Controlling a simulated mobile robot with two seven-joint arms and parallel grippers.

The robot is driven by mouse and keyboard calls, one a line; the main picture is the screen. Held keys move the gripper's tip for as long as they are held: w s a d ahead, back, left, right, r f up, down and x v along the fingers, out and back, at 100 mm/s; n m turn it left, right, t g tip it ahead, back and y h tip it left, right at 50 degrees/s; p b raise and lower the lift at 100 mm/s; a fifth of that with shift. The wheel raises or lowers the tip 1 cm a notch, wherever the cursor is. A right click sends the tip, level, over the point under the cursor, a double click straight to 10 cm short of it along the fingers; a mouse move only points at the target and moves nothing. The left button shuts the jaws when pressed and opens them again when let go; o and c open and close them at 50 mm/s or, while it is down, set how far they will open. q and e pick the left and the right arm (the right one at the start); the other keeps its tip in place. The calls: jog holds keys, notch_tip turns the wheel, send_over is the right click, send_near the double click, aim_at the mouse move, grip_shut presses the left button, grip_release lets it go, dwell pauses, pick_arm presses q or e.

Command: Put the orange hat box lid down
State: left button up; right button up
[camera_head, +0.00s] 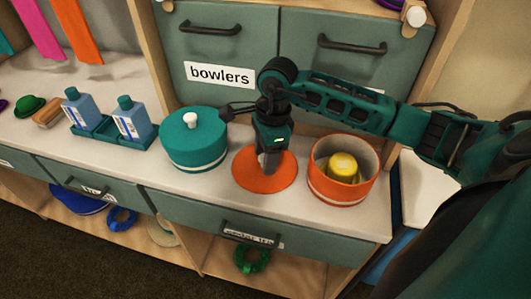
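The orange hat box lid (248,181) is a flat round disc at the middle of the white counter. It lies level, on or very close to the counter top; I cannot tell if a small gap is left. My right gripper (270,167) points down over the lid's middle, its fingers hiding the knob. The fingers overlap into one dark shape, so their opening does not show. The orange hat box (338,193) stands open to the right of the lid, with a yellow hat (342,165) inside. My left gripper is not in view.
A teal hat box (194,147) with its lid on stands close left of the orange lid. Blue bottles (133,119) stand in a teal tray further left. Drawers labelled "bowlers" (219,74) rise behind. The counter's front edge (300,227) is near the lid.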

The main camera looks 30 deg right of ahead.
notch_tip(320, 180, up, 12)
jog(key=d, duration=0.1)
jog(key=shift+s+d+p, duration=0.2)
jog(key=shift+p, duration=0.25)
dwell(0.7)
